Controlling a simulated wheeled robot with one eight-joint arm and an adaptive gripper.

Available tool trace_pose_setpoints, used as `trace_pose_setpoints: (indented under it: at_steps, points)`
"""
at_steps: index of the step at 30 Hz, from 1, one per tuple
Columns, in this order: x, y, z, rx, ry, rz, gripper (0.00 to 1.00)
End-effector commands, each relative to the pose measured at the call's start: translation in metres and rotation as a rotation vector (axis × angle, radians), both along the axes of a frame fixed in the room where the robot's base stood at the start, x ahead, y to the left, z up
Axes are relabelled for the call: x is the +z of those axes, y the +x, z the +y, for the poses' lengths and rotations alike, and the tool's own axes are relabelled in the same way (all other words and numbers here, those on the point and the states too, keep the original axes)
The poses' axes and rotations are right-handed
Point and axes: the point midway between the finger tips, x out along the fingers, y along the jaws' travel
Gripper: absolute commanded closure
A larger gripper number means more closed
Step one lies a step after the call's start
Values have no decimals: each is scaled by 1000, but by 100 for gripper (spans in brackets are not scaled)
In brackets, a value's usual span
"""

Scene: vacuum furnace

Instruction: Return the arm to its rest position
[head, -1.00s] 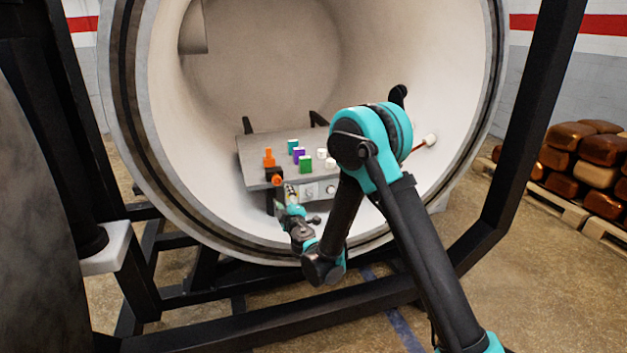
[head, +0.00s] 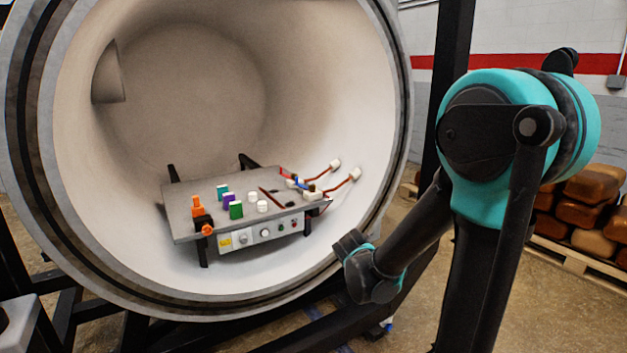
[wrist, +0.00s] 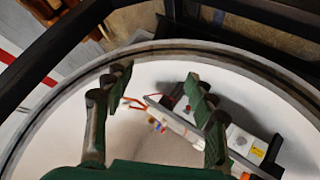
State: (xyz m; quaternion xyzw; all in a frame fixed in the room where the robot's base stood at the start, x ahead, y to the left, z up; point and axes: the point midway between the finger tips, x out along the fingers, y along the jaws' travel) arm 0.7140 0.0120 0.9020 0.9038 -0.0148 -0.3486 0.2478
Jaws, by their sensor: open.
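My arm (head: 490,150) stands at the right in the head view, folded with its elbow high. Its forearm slopes down to a wrist joint (head: 370,270) in front of the furnace's right rim. My gripper (wrist: 158,78) shows in the wrist view with its two dark green fingers wide apart and nothing between them. Its fingers cannot be made out in the head view. Beyond the fingers, the wrist view shows the furnace's pale inside and part of the control bench (wrist: 245,142), partly covered by the right finger.
The round furnace opening (head: 392,130) encloses a grey bench (head: 185,228) with an orange valve (head: 198,206), coloured blocks and red leads. A black frame post (head: 455,70) stands close behind my arm. Brown sacks (head: 590,205) lie on a pallet at the right.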

Motion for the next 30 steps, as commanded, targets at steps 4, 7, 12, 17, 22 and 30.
trace_pose_setpoints:
  at_steps: [4, 7, 12, 17, 22, 30]
  points:
    - [-20, -66, -42, -114, 111, 143, 44]
    - [-36, -112, -57, -173, 194, 236, 44]
    - [-58, -179, -61, -236, 330, 366, 44]
    - [-69, -214, -56, -258, 412, 434, 44]
    - [-72, -225, -53, -262, 440, 456, 44]
    - [-72, -224, -53, -262, 439, 455, 44]
